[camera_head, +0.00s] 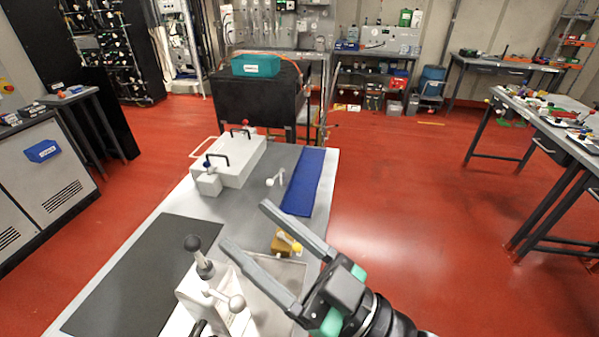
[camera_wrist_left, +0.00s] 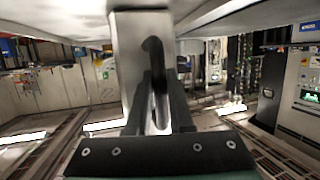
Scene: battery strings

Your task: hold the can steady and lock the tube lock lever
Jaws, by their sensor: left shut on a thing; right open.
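A white can-like block (camera_head: 218,309) stands at the bottom of the head view, partly cut off by the frame. A dark-knobbed metal post (camera_head: 205,268) rises from its top, and a white ball-ended lever (camera_head: 236,302) sits beside it; I cannot tell which is the tube lock lever. My right gripper (camera_head: 244,223) is open and empty, its fingers spread above the table right of the post. In the left wrist view, my left gripper (camera_wrist_left: 157,112) is shut on the black handle (camera_wrist_left: 154,62) of the can. The left gripper does not show in the head view.
A white box with black handles (camera_head: 235,160), a blue mat (camera_head: 304,182) and a dark mat (camera_head: 145,275) are on the table.

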